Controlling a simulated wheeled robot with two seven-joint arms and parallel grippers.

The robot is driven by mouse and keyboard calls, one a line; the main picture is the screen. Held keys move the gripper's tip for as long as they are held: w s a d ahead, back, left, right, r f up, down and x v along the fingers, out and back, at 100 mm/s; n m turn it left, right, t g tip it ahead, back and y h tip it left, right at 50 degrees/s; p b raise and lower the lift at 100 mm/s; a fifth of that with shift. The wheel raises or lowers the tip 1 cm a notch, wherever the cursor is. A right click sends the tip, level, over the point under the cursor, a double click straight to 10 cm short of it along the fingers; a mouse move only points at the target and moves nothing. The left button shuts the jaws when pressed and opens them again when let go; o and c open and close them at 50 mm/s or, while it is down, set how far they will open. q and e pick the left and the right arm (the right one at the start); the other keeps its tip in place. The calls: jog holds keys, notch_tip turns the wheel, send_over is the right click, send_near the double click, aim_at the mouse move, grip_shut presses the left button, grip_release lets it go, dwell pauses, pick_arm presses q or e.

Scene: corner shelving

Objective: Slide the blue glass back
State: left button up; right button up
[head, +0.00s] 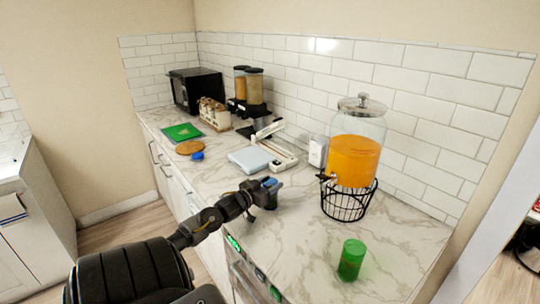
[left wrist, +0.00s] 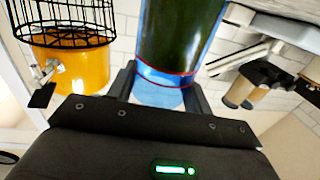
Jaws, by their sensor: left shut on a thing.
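The blue glass (head: 270,182) stands on the marble counter near its front edge, mostly hidden behind my left gripper (head: 262,193) in the head view. In the left wrist view the glass (left wrist: 178,50) fills the upper middle, dark green inside with a blue band and a thin red line near one end. The fingers of my left gripper (left wrist: 160,92) lie on either side of it, shut on it. My right gripper is not in view.
A drink dispenser (head: 355,158) on a black wire stand (head: 346,203) is right of the glass. A green glass (head: 351,260) stands nearer the front right. A white-blue scale (head: 252,159) and a slicer (head: 272,150) lie left and behind. Bare marble lies between.

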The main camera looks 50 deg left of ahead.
pick_arm(q)
jog(key=o, duration=1.3)
jog(key=shift+s, duration=0.1)
jog(key=shift+s+f, duration=0.15)
jog(key=shift+s, duration=0.15)
jog(key=s, duration=0.3)
jog(key=s+d+b, duration=0.1)
jog(key=s, duration=0.2)
jog(key=s+b, duration=0.1)
jog(key=s, duration=0.3)
jog(key=shift+d, duration=0.3)
